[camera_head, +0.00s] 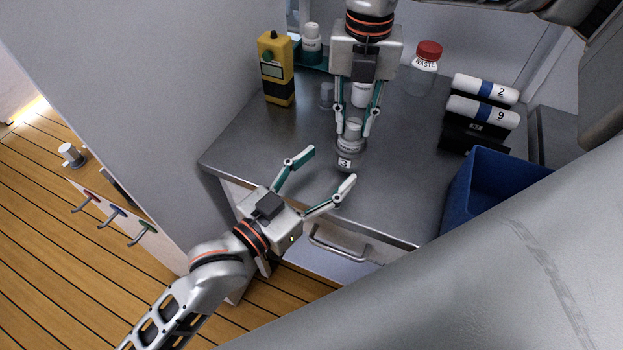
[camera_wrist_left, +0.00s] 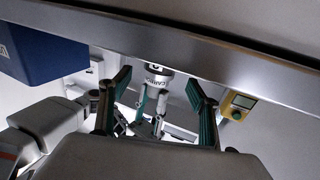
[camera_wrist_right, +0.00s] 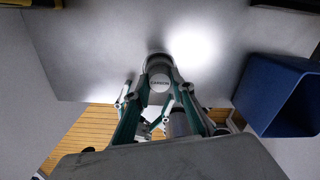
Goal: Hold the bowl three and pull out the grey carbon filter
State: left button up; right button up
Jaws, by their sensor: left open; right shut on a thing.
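My right gripper (camera_head: 354,130) comes from above and is shut on the filter's upper part. My left gripper (camera_head: 331,167) is open and empty at the counter's front edge, its fingers pointing towards the bowl but apart from it.
A yellow meter (camera_head: 276,72) and a red-capped waste bottle (camera_head: 425,68) stand further back. White cartridges (camera_head: 483,112) lie on a black rack at right, by a blue bin (camera_head: 490,190). A drawer handle (camera_head: 340,243) is below the counter edge.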

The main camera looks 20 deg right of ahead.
aim_at(340, 156)
pick_arm(q)
jog(key=x, duration=0.7)
jog(key=shift+w+d, duration=0.1)
jog(key=shift+d, duration=0.2)
jog(key=c, duration=1.3)
jog(key=shift+o, duration=0.2)
